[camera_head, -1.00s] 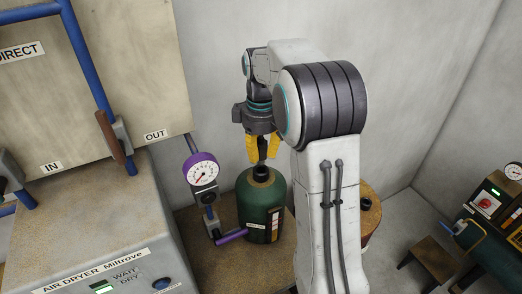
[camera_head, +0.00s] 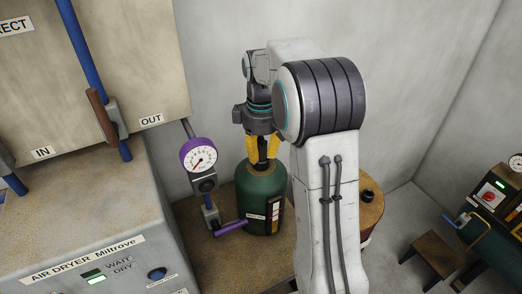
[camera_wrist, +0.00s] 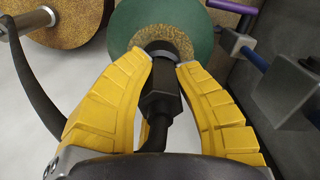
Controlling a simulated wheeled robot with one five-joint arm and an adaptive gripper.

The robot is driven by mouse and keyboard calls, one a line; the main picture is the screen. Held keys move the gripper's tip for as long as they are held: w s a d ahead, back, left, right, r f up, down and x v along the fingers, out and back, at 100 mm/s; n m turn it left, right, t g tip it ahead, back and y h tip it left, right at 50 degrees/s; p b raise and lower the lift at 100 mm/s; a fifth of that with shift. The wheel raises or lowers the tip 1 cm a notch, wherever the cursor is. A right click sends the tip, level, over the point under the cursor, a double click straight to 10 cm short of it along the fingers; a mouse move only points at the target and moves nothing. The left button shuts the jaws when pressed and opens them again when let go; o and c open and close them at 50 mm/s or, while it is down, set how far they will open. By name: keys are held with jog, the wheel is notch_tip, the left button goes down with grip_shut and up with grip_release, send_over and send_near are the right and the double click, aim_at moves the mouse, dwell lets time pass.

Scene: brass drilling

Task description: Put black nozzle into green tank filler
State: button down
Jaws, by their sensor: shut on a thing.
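My gripper (camera_head: 262,158) is shut on the black nozzle (camera_wrist: 159,98), with its yellow fingers on either side of it. The nozzle points down at the top of the green tank (camera_head: 262,200). In the wrist view the tank's filler (camera_wrist: 160,46) shows as a dark collar in a worn, brassy patch, directly in line with the nozzle. The nozzle's lower end is at the collar. The fingers and collar hide its tip, so I cannot tell how far it is inside. A black hose runs from the nozzle toward my wrist.
A purple-rimmed gauge (camera_head: 199,155) and a purple handle (camera_head: 230,228) stand close left of the tank. The air dryer (camera_head: 95,225) is farther left. A brown drum (camera_head: 371,205) is at the right, partly behind my arm. Open floor lies beyond it.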

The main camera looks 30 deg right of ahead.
dwell(0.3)
jog(key=shift+c, duration=1.7)
grip_release()
jog(key=shift+r, duration=0.15)
jog(key=shift+r+p, duration=3.2)
jog(key=shift+r, duration=0.2)
